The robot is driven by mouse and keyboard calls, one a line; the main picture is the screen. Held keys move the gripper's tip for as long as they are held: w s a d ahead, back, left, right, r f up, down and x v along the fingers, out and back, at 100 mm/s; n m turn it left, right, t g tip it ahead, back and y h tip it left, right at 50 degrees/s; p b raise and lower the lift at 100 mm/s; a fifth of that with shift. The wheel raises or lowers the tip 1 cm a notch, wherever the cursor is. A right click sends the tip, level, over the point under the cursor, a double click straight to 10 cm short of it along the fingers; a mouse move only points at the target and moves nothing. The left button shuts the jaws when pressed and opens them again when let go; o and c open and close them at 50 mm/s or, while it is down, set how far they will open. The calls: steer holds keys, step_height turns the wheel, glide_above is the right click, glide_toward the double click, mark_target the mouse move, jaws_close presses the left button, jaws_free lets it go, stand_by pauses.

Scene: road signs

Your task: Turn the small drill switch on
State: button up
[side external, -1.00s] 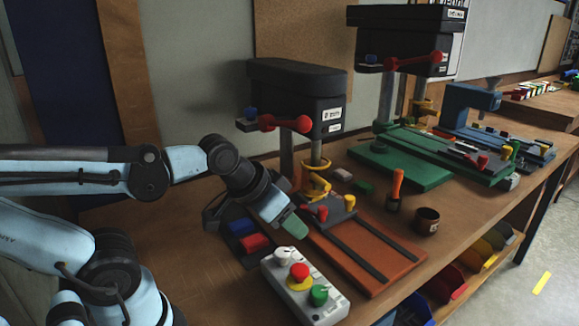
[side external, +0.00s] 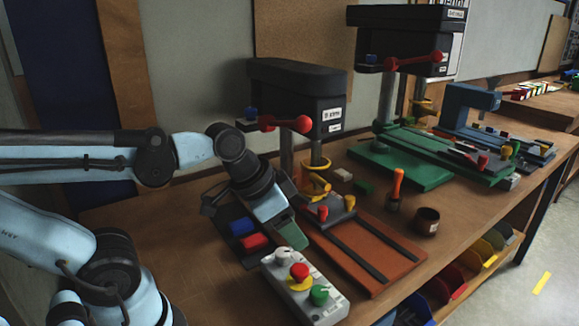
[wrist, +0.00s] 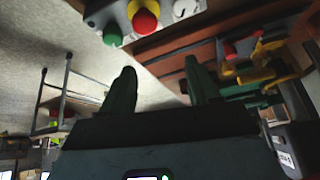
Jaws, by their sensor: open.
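A grey control box (side external: 305,300) stands on the bench in front of the small drill. On it are a white knob (side external: 282,256), a red mushroom button (side external: 299,271) on a yellow ring and a green button (side external: 319,295). The small drill (side external: 297,95) has a black head and an orange-brown base (side external: 400,262). My gripper (side external: 297,240) hangs just above and behind the white knob, apart from it as far as I can tell. In the wrist view its two green fingers (wrist: 156,88) are spread and empty. The white knob (wrist: 186,8) also shows there, at the top edge.
Blue and red blocks (side external: 249,236) lie on a dark tray left of my gripper. An orange-handled tool (side external: 397,184) and a dark cup (side external: 427,221) stand right of the drill base. A larger green-based drill (side external: 400,165) is behind.

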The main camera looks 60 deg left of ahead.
mark_target(319, 290)
steer(key=s+d+r+m+g+h, duration=0.2)
steer(key=d+m, duration=0.2)
steer(key=m, duration=0.2)
steer(key=shift+s+x, duration=0.15)
steer(key=shift+x, duration=2.85)
steer(key=shift+s+x, duration=0.2)
steer(key=shift+x, duration=2.8)
steer(key=shift+f, duration=0.1)
steer(key=shift+c, duration=0.2)
steer(key=c, duration=1)
